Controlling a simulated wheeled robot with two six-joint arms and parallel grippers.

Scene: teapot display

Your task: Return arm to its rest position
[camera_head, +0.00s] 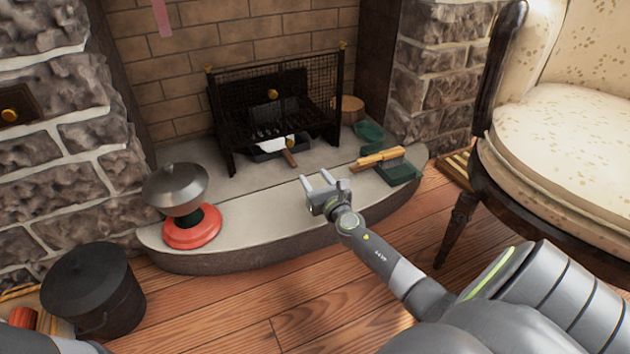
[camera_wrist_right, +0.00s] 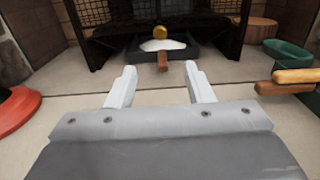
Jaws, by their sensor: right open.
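My right arm reaches in from the lower right of the head view. Its gripper (camera_head: 324,184) is open and empty above the pale stone hearth (camera_head: 285,212). A grey pot-like vessel (camera_head: 176,188) sits on a red round base (camera_head: 192,228) at the hearth's left end, well apart from the gripper. A bit of my left arm shows at the lower left corner of the head view; its gripper is out of view.
A black fire grate (camera_head: 275,105) stands behind, with a tray and brown-handled shovel (camera_head: 289,158) under it. A brush (camera_head: 378,158) and green box (camera_head: 398,173) lie at the hearth's right. A black bucket (camera_head: 92,290) stands lower left, an armchair (camera_head: 565,140) right. The wood floor is partly clear.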

